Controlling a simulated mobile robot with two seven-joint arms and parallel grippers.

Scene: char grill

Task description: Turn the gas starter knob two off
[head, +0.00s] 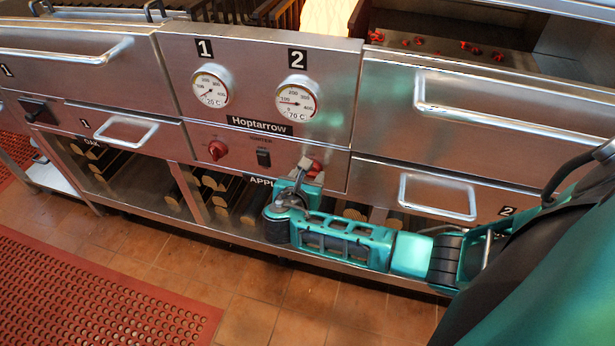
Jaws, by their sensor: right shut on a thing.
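A steel grill panel carries a row of small controls below its two gauges. A red knob (314,167) sits at the right end of that row, partly hidden by my right gripper. It is the control under gauge 2. My right gripper (305,172) is at this knob, with its jaws shut on it. The fingertips are small and partly covered by the wrist. Another red knob (217,150) sits at the left of the row, with a black switch (264,157) between the two. The knob's exact angle cannot be told. My left gripper is not in view.
Round gauges 1 (211,88) and 2 (297,100) sit above the controls. Drawer handles (437,196) stick out at both sides. Logs (222,182) lie on open shelves below. A red perforated mat (75,300) covers the floor at left; the tiles in front are clear.

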